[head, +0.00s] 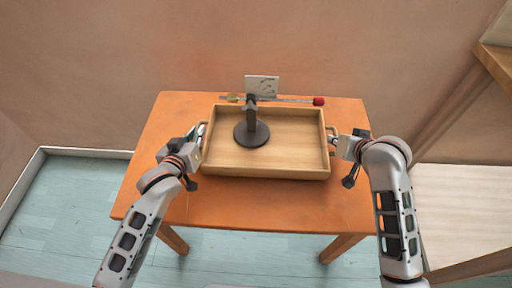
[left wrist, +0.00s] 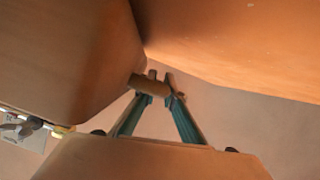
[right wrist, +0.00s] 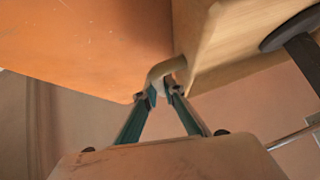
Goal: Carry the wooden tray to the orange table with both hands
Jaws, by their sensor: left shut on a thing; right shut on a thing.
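The wooden tray (head: 290,160) is at the orange table (head: 200,205), over the middle of its top. I cannot tell if it rests on the top or is just above it. My left gripper (head: 203,137) is shut on the tray's left handle, which also shows in the left wrist view (left wrist: 148,86). My right gripper (head: 333,140) is shut on the right handle, which also shows in the right wrist view (right wrist: 163,70).
A wall rises behind the table. A pale wooden surface (head: 460,205) is at the right. The table's front strip is bare.

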